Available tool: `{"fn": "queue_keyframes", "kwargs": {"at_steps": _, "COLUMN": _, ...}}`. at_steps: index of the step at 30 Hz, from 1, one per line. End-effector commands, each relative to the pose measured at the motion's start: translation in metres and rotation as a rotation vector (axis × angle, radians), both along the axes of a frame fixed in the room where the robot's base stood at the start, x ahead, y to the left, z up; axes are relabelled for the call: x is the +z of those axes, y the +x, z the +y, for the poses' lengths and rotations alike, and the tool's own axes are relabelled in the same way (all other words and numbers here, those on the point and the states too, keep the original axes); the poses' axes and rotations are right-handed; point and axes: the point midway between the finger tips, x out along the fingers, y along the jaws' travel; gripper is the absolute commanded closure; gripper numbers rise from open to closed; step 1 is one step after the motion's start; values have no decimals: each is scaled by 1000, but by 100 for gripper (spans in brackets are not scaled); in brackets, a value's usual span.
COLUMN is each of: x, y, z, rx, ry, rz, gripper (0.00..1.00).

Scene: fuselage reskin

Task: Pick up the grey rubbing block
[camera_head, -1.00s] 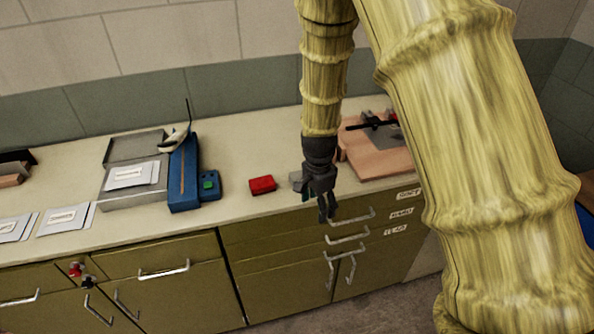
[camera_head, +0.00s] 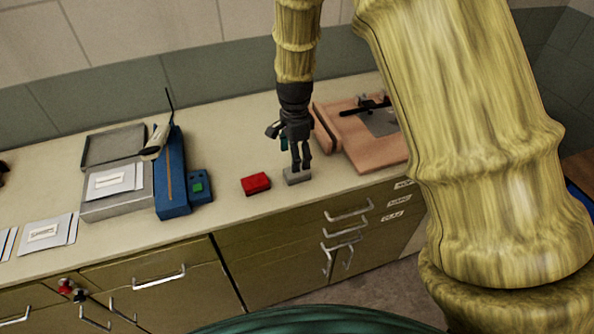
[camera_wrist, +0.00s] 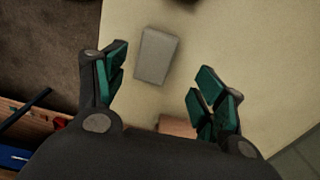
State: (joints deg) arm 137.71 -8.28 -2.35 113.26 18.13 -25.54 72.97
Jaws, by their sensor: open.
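The grey rubbing block (camera_head: 297,176) is a small light-grey block on the counter top near its front edge, just right of a red block. In the head view my gripper (camera_head: 301,168) hangs pointing down over it, and its fingers partly cover the block. In the wrist view the grey block (camera_wrist: 156,55) lies on the pale counter, ahead of the gap between the fingers and nearer the left finger. My gripper (camera_wrist: 160,88) is open and empty, with green pads on both fingers. The height of the fingertips above the block is hard to tell.
The red block (camera_head: 256,183) lies left of the grey one. A blue device (camera_head: 172,185) and a grey open box (camera_head: 110,202) stand further left. A pinkish board (camera_head: 372,150) with a dark clamp-like tool lies to the right. The counter front drops to drawers (camera_head: 345,225).

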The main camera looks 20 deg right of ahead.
Motion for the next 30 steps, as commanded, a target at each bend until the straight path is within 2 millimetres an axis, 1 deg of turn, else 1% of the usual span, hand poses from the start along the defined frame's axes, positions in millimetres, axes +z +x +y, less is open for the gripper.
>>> {"fn": "queue_keyframes", "kwargs": {"at_steps": 3, "x": -8, "y": 0, "z": -1, "rx": -1, "ry": 0, "rz": 0, "gripper": 30}}
{"fn": "queue_keyframes", "kwargs": {"at_steps": 11, "x": -16, "y": -2, "z": -3, "rx": -4, "ry": 1, "rz": 1, "gripper": 30}}
{"fn": "queue_keyframes", "kwargs": {"at_steps": 18, "x": -38, "y": -7, "z": -5, "rx": -6, "ry": 1, "rz": 2, "gripper": 30}}
{"fn": "queue_keyframes", "kwargs": {"at_steps": 24, "x": -56, "y": -7, "z": -6, "rx": -5, "ry": 0, "rz": 0, "gripper": 30}}
{"fn": "queue_keyframes", "kwargs": {"at_steps": 30, "x": -63, "y": -6, "z": -6, "rx": -5, "ry": 0, "rz": -1, "gripper": 30}}
